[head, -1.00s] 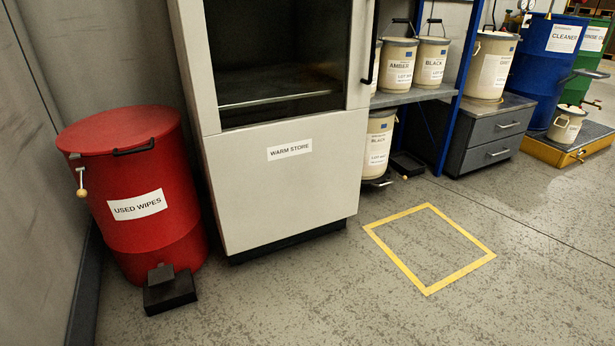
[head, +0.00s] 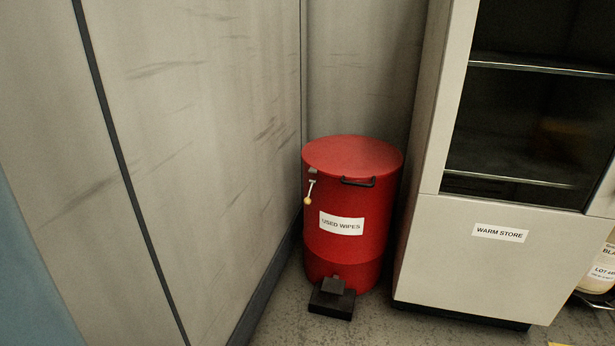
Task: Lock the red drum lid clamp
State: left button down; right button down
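The red drum (head: 342,250) labelled "USED WIPES" stands upright on the floor in the corner, in the middle of the head view. Its red lid (head: 352,156) lies flat on top and looks closed. The lid clamp (head: 310,190) is a small metal lever with a yellowish knob, hanging down at the drum's left front near the rim. At this size I cannot tell whether its catch is engaged. A black handle (head: 357,182) sits at the front rim. Neither of my grippers is in view.
A black pedal block (head: 332,298) stands at the drum's front foot. The pale "WARM STORE" cabinet (head: 480,265) stands close on the right. A grey panelled wall (head: 200,130) runs along the left. A little bare floor (head: 375,325) shows in front.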

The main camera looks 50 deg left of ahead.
aim_at(306, 201)
jog(key=i+u, duration=0.1)
jog(key=u, duration=0.35)
jog(key=l+u, duration=0.15)
jog(key=u, duration=0.3)
jog(key=i+l+u, duration=0.1)
jog(key=u, duration=0.35)
jog(key=l+u, duration=0.15)
jog(key=u, duration=0.3)
jog(key=l+u, duration=0.15)
jog(key=u, duration=0.3)
jog(key=l+u, duration=0.2)
jog(key=l, duration=0.25)
jog(key=l+u, duration=0.15)
jog(key=l, duration=0.25)
jog(key=k+l+u, duration=0.2)
jog(key=l, duration=0.25)
jog(key=l+u, duration=0.2)
jog(key=l, duration=0.25)
jog(key=k+l+u, duration=0.2)
jog(key=l, duration=0.2)
jog(key=l+u, duration=0.15)
jog(key=l, duration=0.25)
jog(key=k+l+u, duration=0.4)
jog(key=l, duration=0.25)
